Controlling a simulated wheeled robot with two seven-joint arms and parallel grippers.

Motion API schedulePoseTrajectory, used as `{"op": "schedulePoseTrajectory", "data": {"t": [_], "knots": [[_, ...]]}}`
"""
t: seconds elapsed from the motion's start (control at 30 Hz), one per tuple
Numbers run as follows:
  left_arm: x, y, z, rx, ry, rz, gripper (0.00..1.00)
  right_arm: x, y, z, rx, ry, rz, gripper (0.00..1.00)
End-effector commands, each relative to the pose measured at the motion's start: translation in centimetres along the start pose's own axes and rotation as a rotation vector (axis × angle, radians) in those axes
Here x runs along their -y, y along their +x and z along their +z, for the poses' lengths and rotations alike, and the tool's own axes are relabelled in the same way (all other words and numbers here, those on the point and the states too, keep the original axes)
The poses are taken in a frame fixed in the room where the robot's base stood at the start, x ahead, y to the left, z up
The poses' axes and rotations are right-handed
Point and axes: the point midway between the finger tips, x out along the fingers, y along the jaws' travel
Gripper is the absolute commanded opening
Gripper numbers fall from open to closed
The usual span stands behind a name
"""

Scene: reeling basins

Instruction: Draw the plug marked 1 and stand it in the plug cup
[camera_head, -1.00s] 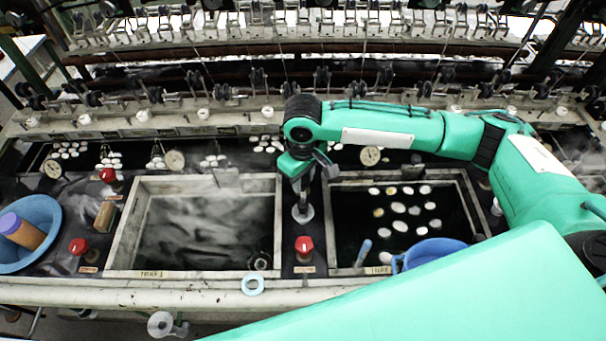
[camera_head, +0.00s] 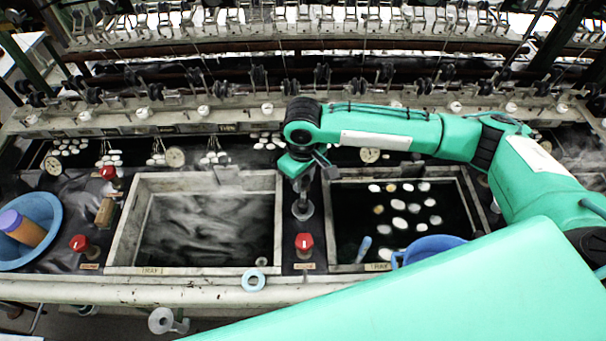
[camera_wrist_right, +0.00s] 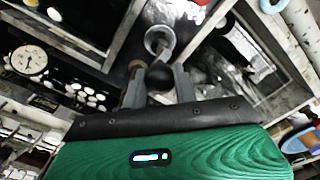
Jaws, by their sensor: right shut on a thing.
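My right gripper (camera_head: 302,180) hangs over the strip between the two basins. In the right wrist view its fingers (camera_wrist_right: 160,88) are shut on a dark round knob (camera_wrist_right: 160,77). A pale metal stem with a round flange (camera_wrist_right: 158,40) shows just beyond the knob. In the head view this flanged metal piece (camera_head: 302,209) is directly below the gripper. I cannot tell whether the knob belongs to it, or read a mark 1. A small ring-shaped fitting (camera_head: 262,261) is at the left basin's near right corner. I cannot identify the plug cup surely. My left gripper is out of view.
A light blue ring (camera_head: 253,280) lies on the front ledge. A blue bowl (camera_head: 50,212) stands far left.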

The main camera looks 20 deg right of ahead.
Motion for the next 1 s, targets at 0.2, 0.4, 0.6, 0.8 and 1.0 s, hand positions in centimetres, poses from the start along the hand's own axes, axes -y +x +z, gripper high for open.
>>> {"op": "schedulePoseTrajectory", "data": {"t": [0.2, 0.4, 0.6, 0.8, 1.0], "knots": [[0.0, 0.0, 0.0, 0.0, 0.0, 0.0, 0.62, 0.0, 0.2, 0.0, -0.001, 0.0, 0.0, 0.12], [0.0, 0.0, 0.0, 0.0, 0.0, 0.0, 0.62, 0.0, 0.2, 0.0, -0.001, 0.0, 0.0, 0.12], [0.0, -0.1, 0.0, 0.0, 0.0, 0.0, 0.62, 0.0, 0.3, 0.0, -0.001, 0.0, 0.0, 0.12], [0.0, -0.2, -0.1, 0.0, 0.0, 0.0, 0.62, 0.0, 0.8, -0.1, -0.002, 0.0, 0.0, 0.12], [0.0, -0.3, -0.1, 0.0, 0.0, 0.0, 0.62, 0.0, 1.4, 0.0, -0.001, -0.001, -0.001, 0.12]]}}
